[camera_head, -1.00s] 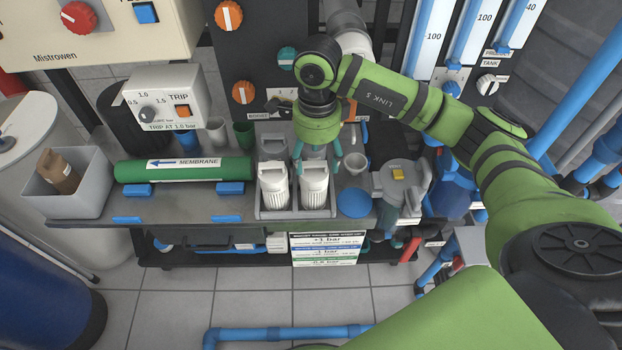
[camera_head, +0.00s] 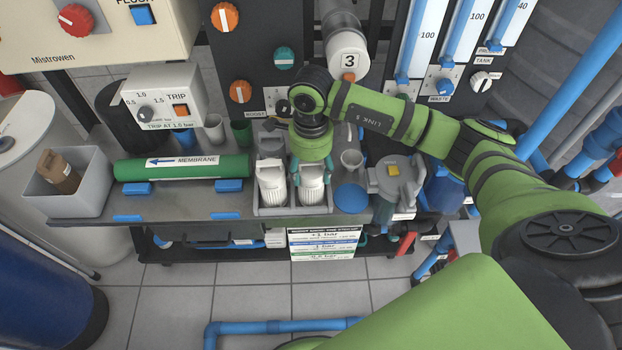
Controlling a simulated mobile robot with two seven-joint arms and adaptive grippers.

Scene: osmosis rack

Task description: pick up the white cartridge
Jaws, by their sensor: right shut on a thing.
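Two white ribbed cartridges stand upright side by side in the front of a grey divided tray (camera_head: 292,211), the left cartridge (camera_head: 272,187) and the right cartridge (camera_head: 312,190). My right gripper (camera_head: 312,174) points down over the right cartridge. Its teal fingers are shut on this cartridge's top, one on each side. The cartridge still sits in its compartment, as far as I can see. The gripper's green body covers part of the tray's back. My left gripper is out of view.
A green membrane tube (camera_head: 215,167) lies left of the tray, and a grey bin (camera_head: 92,195) with a brown bottle stands farther left. A blue disc (camera_head: 351,199), a funnel cup (camera_head: 352,161) and a grey lidded housing (camera_head: 393,185) stand close on the right.

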